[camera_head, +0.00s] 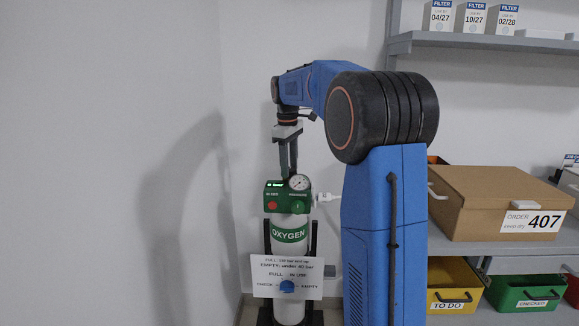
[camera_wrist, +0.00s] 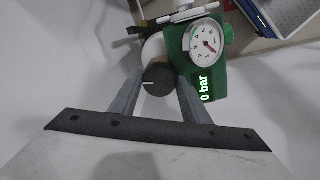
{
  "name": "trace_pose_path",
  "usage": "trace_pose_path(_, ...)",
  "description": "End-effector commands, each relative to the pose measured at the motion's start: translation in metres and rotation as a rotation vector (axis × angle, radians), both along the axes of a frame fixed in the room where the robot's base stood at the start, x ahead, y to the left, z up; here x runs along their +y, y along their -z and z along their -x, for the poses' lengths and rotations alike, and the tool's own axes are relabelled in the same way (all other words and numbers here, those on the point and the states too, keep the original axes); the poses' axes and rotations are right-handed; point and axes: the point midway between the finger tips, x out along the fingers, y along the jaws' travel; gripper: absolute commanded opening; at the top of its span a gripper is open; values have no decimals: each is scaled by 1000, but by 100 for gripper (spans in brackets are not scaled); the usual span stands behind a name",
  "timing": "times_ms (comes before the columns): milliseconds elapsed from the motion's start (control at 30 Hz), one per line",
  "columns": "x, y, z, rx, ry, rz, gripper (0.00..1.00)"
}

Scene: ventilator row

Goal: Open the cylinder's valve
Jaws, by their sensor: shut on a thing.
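The oxygen cylinder (camera_head: 290,255) stands upright, white with a green OXYGEN band, in a dark holder. On its top sits a green valve block (camera_head: 273,195) with a red button, a small lit display and a round gauge (camera_head: 299,183). In the wrist view, the gauge (camera_wrist: 206,42) has a red needle, and the lit display (camera_wrist: 207,88) shows "0 bar"; any digits before that are out of sight. My gripper (camera_wrist: 161,80) is shut on a dark round knob (camera_wrist: 158,76) with a white line on its face. In the head view, my gripper (camera_head: 288,172) points down behind the block, and the knob is hidden.
A sign (camera_head: 287,268) with a blue dial hangs on the cylinder's front. A white fitting (camera_head: 326,197) sticks out to the block's right. Shelves at right hold a cardboard box (camera_head: 490,205), a yellow bin (camera_head: 452,280) and a green bin (camera_head: 525,292). The left wall side is clear.

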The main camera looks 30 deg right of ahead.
Motion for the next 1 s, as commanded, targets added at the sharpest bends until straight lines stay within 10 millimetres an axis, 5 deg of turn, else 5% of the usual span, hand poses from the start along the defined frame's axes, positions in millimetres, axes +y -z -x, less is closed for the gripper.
trace_pose_path(1000, 2, 0, -2, 0, 962, 1, 20)
